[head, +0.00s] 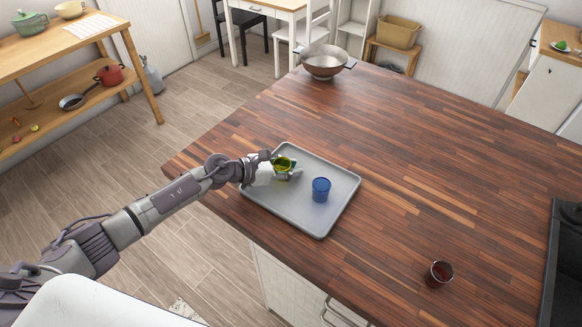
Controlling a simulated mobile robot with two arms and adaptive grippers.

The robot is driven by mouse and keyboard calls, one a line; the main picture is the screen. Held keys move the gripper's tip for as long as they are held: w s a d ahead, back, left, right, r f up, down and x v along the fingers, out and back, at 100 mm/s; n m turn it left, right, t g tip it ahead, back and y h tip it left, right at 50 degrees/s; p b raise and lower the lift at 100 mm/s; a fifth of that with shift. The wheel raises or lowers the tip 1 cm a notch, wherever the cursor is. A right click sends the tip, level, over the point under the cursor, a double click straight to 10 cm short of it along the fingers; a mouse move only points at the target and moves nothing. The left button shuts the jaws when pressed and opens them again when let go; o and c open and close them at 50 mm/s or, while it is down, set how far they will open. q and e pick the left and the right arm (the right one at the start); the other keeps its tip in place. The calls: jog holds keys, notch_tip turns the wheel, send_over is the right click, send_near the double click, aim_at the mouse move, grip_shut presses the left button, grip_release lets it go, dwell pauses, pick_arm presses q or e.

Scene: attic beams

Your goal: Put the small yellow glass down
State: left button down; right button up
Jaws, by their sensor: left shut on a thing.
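The small yellow glass (281,164) is at the back left part of a grey tray (299,217) on the wooden counter. My left gripper (282,171) reaches in from the left and is shut on the yellow glass. The glass looks upright; I cannot tell whether its base touches the tray. A blue glass (321,190) stands on the tray to its right. A white cloth-like thing (262,176) shows beside the gripper, partly hidden by it. My right gripper is not in view.
A dark red glass (439,273) stands on the counter at the front right. A metal bowl (324,61) sits at the far corner. A black-edged object (563,265) is at the right edge. The counter's middle is clear.

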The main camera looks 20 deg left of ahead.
pick_arm(q)
jog(key=c, duration=0.7)
grip_release()
jog(key=shift+f, duration=0.1)
jog(key=shift+o, duration=0.2)
jog(key=shift+r, duration=0.2)
jog(key=shift+s+a, duration=0.15)
jog(key=shift+a, duration=0.1)
jog(key=b+v, duration=0.3)
jog(key=v, duration=0.7)
jog(key=shift+s+a, duration=0.15)
jog(key=shift+s, duration=0.1)
jog(key=shift+s+a+r, duration=0.25)
jog(key=shift+a+r, duration=0.05)
jog(key=shift+r, duration=0.1)
